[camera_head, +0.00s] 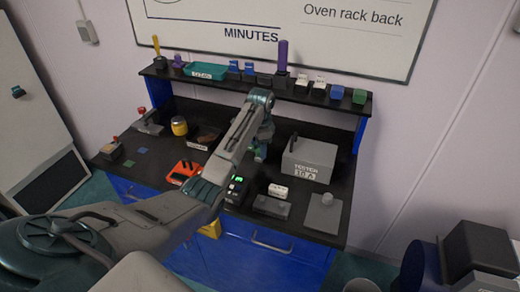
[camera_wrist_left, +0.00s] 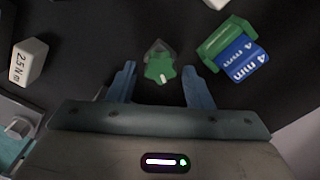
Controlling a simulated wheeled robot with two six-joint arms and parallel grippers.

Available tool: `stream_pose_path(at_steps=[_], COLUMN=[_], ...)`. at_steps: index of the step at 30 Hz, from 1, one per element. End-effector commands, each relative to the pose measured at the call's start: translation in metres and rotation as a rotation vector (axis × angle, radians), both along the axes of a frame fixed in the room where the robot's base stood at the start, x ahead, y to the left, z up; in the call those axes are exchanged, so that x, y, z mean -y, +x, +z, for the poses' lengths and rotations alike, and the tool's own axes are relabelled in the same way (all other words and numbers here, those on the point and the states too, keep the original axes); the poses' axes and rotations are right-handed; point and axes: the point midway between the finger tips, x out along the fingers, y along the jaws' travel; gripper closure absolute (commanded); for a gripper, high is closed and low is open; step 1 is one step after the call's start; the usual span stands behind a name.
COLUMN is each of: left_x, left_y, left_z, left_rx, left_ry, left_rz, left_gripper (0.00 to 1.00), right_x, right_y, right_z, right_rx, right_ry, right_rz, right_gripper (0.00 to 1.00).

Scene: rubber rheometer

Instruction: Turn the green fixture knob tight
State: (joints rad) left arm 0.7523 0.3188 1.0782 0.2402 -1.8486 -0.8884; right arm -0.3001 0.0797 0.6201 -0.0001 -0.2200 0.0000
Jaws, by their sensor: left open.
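The green fixture knob (camera_wrist_left: 160,68) sits on a small grey base in the left wrist view, with a white mark on its near side. My left gripper (camera_wrist_left: 159,72) is open, with one blue finger on each side of the knob. Gaps show between the knob and both fingers; I cannot tell the depth between them. In the head view my left gripper (camera_head: 259,152) hangs down over the dark bench, and I cannot pick out the knob there. My right gripper is in neither view.
Near the knob are a green and blue block marked 4 mm (camera_wrist_left: 240,52) and a white block marked 2.5 N m (camera_wrist_left: 29,61). A grey box (camera_head: 309,160) stands right of the gripper on the bench. A shelf (camera_head: 215,84) with several small items runs behind.

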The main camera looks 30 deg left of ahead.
Motion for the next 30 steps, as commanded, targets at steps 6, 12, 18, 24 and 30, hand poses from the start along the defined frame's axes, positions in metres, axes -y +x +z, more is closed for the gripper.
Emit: stream_pose_path(at_steps=[6, 12, 18, 24, 30], left_x=[-0.0008, -0.0011, -0.0020, -0.0025, -0.0033], left_y=[0.0006, 0.0007, 0.0010, 0.0013, 0.0012], left_z=[0.0001, 0.0001, 0.0002, 0.0002, 0.0002], left_rx=[0.000, 0.000, 0.001, 0.001, 0.001], left_ry=[0.000, 0.000, 0.000, 0.000, 0.000], left_rz=[0.240, 0.330, 0.558, 0.690, 0.849], left_gripper=[0.54, 0.54, 0.54, 0.54, 0.54], right_x=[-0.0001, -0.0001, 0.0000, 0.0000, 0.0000], right_y=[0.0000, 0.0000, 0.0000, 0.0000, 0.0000], right_z=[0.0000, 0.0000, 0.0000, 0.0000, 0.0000], right_rx=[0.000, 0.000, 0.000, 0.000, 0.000], right_ry=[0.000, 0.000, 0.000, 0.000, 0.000], right_rz=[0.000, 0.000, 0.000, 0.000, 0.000], right_gripper=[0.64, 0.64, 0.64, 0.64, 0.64])
